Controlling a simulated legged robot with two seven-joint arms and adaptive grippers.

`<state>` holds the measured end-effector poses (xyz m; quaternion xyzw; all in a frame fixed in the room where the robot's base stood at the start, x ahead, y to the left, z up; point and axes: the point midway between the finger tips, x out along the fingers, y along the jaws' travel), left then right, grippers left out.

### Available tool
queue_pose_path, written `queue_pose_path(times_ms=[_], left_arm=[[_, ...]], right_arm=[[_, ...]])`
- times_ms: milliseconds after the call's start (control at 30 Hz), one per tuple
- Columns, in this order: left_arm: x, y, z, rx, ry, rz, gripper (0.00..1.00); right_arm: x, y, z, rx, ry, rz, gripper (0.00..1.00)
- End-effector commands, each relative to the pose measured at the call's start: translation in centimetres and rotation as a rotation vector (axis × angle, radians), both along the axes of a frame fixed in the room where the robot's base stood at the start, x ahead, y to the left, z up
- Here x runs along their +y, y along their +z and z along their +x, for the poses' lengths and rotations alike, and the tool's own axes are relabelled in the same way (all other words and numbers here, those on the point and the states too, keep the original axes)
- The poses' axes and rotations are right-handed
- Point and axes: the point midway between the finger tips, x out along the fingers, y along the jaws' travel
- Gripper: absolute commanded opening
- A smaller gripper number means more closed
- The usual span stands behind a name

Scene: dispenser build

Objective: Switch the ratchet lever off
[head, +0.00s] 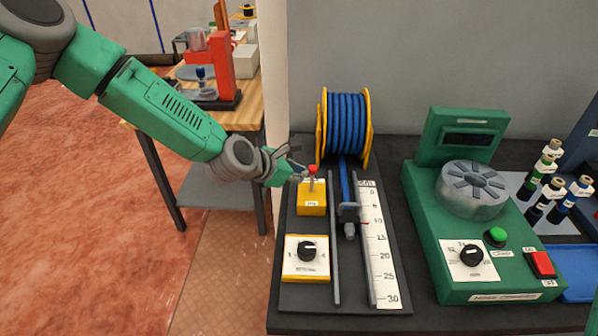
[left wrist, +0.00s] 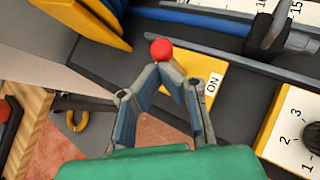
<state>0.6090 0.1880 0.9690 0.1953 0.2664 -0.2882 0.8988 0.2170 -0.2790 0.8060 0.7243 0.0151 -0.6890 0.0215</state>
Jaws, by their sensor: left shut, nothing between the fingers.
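The ratchet lever is a short stalk with a red knob (head: 312,168) on a yellow block (head: 312,204), left of the blue cable on the dark dispenser board. In the left wrist view the red knob (left wrist: 161,49) appears right at my fingertips, and the yellow block (left wrist: 203,72) carries a label reading ON. My left gripper (head: 299,173) is shut and empty, its tips close beside the knob; whether they touch it I cannot tell. It also shows in the left wrist view (left wrist: 168,70), partly covering the lever's stalk. My right gripper is not in view.
A blue cable reel (head: 346,125) stands behind the lever. A yellow dial plate (head: 306,270) is in front, a ruler (head: 381,250) to the right. A green machine (head: 480,270) stands farther right. A wooden workbench (head: 240,110) is behind my left arm.

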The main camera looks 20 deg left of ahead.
Motion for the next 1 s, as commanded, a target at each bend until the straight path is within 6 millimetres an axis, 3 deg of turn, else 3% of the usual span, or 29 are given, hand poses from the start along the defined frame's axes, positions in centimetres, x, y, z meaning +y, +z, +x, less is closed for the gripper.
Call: queue_pose_path(times_ms=[100, 367, 733, 1000], left_arm=[[0.1, 0.3, 0.7, 0.08, 0.0, -0.026, 0.0], [0.2, 0.0, 0.4, 0.073, -0.002, -0.023, 0.0], [0.3, 1.6, 0.5, 0.073, -0.001, -0.022, 0.0], [0.2, 1.5, 0.4, 0.073, -0.002, -0.021, 0.0]], right_arm=[[0.0, 0.5, 0.0, 0.0, 0.0, 0.0, 0.4], [0.0, 0.3, 0.0, 0.0, 0.0, 0.0, 0.4], [0.0, 1.4, 0.0, 0.0, 0.0, 0.0, 0.4], [0.0, 1.4, 0.0, 0.0, 0.0, 0.0, 0.4]])
